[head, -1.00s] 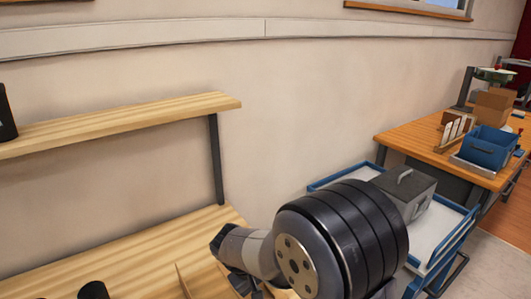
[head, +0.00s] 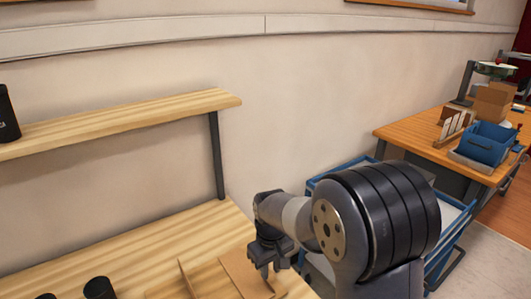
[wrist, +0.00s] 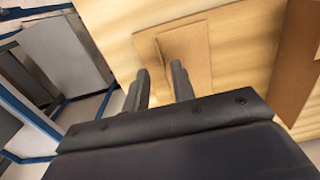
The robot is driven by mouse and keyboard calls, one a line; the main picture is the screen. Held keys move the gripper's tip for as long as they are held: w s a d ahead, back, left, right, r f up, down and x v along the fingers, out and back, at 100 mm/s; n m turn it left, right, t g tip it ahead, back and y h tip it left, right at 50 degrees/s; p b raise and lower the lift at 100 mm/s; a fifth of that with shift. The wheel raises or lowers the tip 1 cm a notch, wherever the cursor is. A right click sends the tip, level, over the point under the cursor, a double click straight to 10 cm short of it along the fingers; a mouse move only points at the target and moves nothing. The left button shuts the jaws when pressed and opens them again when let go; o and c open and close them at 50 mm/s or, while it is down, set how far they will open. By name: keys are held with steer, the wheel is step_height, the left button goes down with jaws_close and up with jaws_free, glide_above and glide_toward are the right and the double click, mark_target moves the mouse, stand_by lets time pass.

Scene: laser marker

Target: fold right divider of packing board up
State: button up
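The packing board (head: 212,279) lies on the light wooden table at the bottom of the head view, with a thin divider (head: 187,279) standing up on it. A flat brown panel (head: 247,273) lies at its right; I take it for the right divider. My gripper (head: 270,268) points down at this panel's right side. In the wrist view, the two fingers of my gripper (wrist: 160,82) are apart, with nothing clearly held between them. A flat brown panel (wrist: 193,55) with a thin raised piece (wrist: 160,48) lies just beyond the fingertips. Contact cannot be told.
A wooden shelf (head: 120,122) on a dark post (head: 216,155) is above the table (head: 160,243). Black cups (head: 99,287) stand at the front left. A blue-railed cart (head: 322,178) is close at right, partly behind my arm.

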steer(key=shift+r, duration=1.95)
